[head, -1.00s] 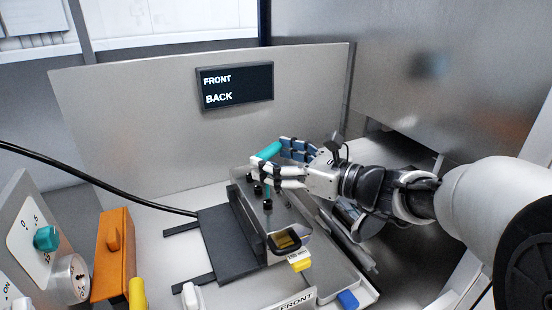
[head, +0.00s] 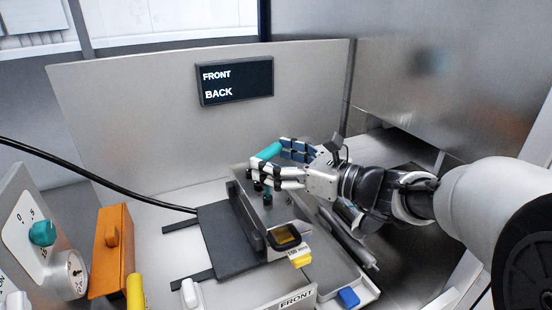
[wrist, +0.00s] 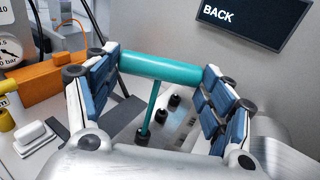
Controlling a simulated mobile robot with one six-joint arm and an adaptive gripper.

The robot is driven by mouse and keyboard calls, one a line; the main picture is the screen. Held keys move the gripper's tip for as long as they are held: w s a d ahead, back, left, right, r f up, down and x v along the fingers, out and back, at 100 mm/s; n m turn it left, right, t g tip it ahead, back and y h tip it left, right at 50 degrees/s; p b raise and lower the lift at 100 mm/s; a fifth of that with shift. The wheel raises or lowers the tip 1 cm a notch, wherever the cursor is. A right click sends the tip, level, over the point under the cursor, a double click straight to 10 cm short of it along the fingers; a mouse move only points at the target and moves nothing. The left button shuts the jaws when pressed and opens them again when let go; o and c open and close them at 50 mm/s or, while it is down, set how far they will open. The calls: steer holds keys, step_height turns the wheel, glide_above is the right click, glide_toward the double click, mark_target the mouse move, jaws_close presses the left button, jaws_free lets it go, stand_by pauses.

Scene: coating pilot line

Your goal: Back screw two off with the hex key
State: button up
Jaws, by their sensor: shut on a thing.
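The hex key is teal with a T-shaped handle (wrist: 160,68). My gripper (head: 280,163) is shut on the handle, whose teal end (head: 268,151) sticks out past the fingers. In the wrist view the handle spans between the two sets of finger pads (wrist: 158,80), and its thin shaft (wrist: 150,107) runs down to the nearest black screw (wrist: 142,138). The tip appears to meet that screw's head; seating cannot be told. Two more black screws (wrist: 160,115) stand in the row beyond. In the head view black screws (head: 267,197) show below my fingers on the grey block (head: 283,212).
A dark plate (head: 228,243) lies left of the block. A yellow-tagged window (head: 284,236) sits at its front end. A display (head: 235,83) reads FRONT and BACK. An orange box (head: 108,258), teal knob (head: 42,233) and gauge stand left. A steel wall (head: 440,70) bounds the right.

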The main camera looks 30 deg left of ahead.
steer(key=shift+f+b, duration=0.35)
steer(key=shift+f, duration=0.2)
steer(key=o, duration=1.2)
steer(key=shift+c, duration=0.2)
steer(key=shift+d, duration=0.1)
steer(key=s+d, duration=0.1)
steer(key=d, duration=1)
steer(key=shift+s+d+r, duration=0.35)
steer(key=shift+s+r, duration=0.05)
steer(key=shift+r, duration=0.05)
